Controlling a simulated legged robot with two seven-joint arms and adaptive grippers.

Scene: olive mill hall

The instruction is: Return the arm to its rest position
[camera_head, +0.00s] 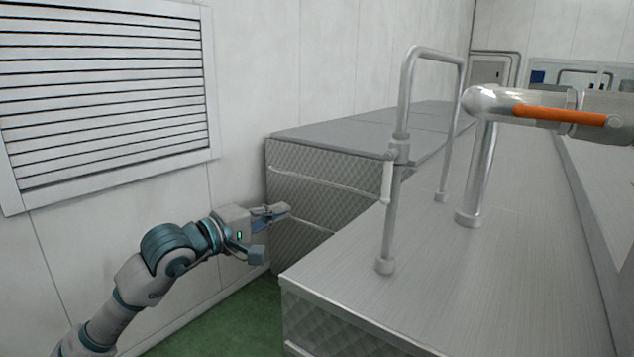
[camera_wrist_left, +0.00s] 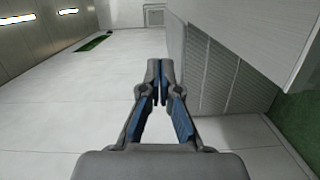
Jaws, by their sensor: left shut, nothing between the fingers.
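My left arm comes in from the lower left in the head view, and its gripper (camera_head: 283,213) points right in the space between the wall and the metal counter. In the left wrist view the two blue-padded fingers of the gripper (camera_wrist_left: 160,84) meet at their tips. The gripper is shut with nothing between the fingers. In the head view it touches nothing that I can make out. My right gripper does not show in either view.
A louvred vent (camera_head: 105,95) is on the pale wall at left. A quilted metal cabinet (camera_head: 300,180) stands behind the gripper. At right, a steel counter (camera_head: 450,290) carries an upright pipe loop (camera_head: 404,110) and a pipe with an orange handle (camera_head: 560,115). Green floor (camera_head: 225,320) shows below.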

